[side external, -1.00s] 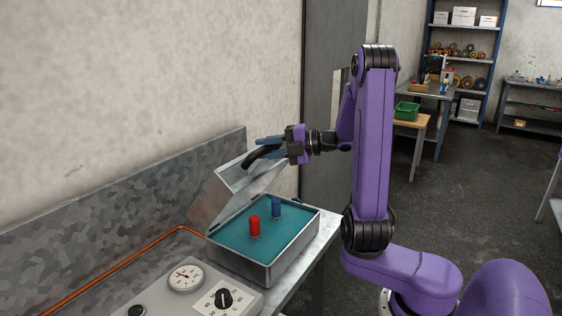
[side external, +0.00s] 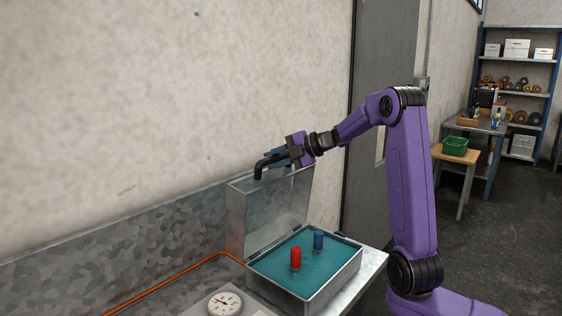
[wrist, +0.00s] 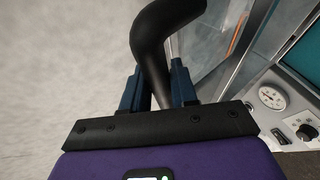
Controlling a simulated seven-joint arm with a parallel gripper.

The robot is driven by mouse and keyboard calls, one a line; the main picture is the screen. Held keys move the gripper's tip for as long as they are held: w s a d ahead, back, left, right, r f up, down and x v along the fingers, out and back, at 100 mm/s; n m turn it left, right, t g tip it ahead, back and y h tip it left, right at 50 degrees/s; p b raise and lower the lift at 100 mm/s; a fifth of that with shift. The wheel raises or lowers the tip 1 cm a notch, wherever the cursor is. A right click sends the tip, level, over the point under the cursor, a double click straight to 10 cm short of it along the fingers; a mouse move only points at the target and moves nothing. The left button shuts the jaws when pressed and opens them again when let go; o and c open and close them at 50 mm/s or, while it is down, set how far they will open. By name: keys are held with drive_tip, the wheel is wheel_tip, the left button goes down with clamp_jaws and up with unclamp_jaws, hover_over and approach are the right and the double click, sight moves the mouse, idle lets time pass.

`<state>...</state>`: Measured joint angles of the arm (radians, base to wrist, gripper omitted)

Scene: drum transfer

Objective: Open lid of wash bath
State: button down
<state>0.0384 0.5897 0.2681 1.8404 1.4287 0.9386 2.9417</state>
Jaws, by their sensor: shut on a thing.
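The wash bath (side external: 318,297) is an open metal box with teal liquid, standing on the bench. Its metal lid (side external: 243,222) stands up close to vertical at the back of the bath, hinged along the rear edge. A black curved handle (side external: 262,166) sits at the lid's top edge. It also shows in the wrist view (wrist: 152,50). My gripper (side external: 278,158), with blue fingers, is shut on the handle. In the wrist view the handle lies between the two fingers (wrist: 159,88).
A red cylinder (side external: 296,257) and a blue cylinder (side external: 318,239) stand in the bath. A dial gauge (side external: 225,303) is on the panel in front, with a black knob (wrist: 304,132) beside it. An orange pipe (side external: 180,273) runs along the metal backsplash (side external: 110,260) near the wall.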

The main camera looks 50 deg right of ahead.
drive_tip(key=shift+w+d+f, duration=0.1)
idle(0.3)
drive_tip(key=c, duration=1)
unclamp_jaws()
drive_tip(key=shift+o, duration=0.2)
drive_tip(key=v, duration=0.7)
drive_tip(key=shift+s, duration=0.25)
